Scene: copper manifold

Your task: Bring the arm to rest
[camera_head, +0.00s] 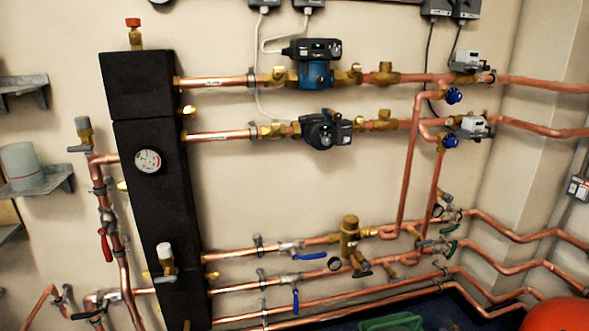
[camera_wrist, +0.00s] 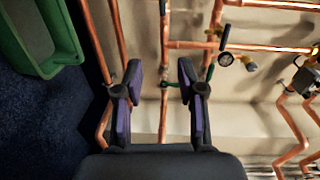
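My gripper (camera_wrist: 160,85) shows in the wrist view with its two purple-padded fingers apart. Nothing is between the fingers; copper pipes and the pale wall show in the gap behind them. The wrist view appears turned sideways, with the floor at the left. My arm and gripper do not show in the head view. In the head view the copper manifold spans the wall, with a tall black block (camera_head: 152,205) at the left carrying a round gauge (camera_head: 148,161).
Two pumps (camera_head: 315,74) (camera_head: 322,130) sit on the upper pipes. Blue-handled valves (camera_head: 295,300) are on the lower pipes. Grey shelves (camera_head: 38,182) are at the left. A green container (camera_wrist: 32,35) lies near the dark floor (camera_wrist: 45,125). A red rounded object (camera_head: 558,315) is at bottom right.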

